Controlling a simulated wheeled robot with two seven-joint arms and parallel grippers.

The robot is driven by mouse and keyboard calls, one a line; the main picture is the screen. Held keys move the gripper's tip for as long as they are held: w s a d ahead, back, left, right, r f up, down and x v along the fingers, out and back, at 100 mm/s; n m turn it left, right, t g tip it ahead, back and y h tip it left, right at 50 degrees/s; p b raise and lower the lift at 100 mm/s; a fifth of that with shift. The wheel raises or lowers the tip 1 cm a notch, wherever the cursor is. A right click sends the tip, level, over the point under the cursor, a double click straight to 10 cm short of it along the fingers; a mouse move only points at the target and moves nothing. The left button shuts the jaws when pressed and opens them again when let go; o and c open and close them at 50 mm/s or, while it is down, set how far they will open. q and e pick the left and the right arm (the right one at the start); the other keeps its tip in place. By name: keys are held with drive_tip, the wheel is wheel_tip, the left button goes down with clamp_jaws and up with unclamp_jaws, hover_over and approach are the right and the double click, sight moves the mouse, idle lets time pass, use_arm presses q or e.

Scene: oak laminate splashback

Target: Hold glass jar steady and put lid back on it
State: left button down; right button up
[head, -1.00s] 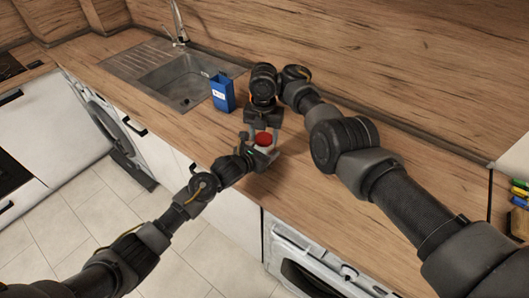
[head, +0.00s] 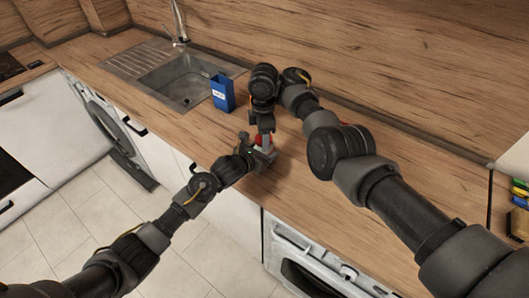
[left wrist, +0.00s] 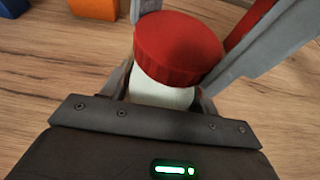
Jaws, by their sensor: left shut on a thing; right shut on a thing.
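The glass jar (left wrist: 160,95) shows in the left wrist view as a pale body under the red lid (left wrist: 178,48). The lid sits at the jar's top and looks slightly tilted in this view; I cannot tell whether it is seated. My left gripper (head: 261,153) is shut around the jar near the counter's front edge. My right gripper (head: 264,131) comes down from above, shut on the lid. Its grey fingers flank the lid in the left wrist view. In the head view the grippers hide most of the jar, and only a little of the lid shows.
A blue box (head: 222,92) stands on the wooden counter (head: 300,180) left of my right gripper, beside the sink (head: 185,80). An orange block (left wrist: 95,8) shows in the left wrist view. Coloured items (head: 519,193) lie at the far right. The counter's front edge is close.

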drive_tip(key=shift+a, duration=0.1)
drive_tip(key=o, duration=1.1)
drive_tip(key=shift+r, duration=2.25)
drive_tip(key=shift+c, duration=0.5)
drive_tip(key=n, duration=0.1)
drive_tip(key=r+n, duration=0.1)
drive_tip(key=n, duration=0.1)
drive_tip(key=shift+w+r, duration=0.15)
drive_tip(key=shift+r, duration=0.15)
drive_tip(key=n, duration=0.1)
drive_tip(key=r+n, duration=0.1)
drive_tip(key=n, duration=0.1)
drive_tip(key=r+n, duration=0.1)
drive_tip(key=n, duration=0.1)
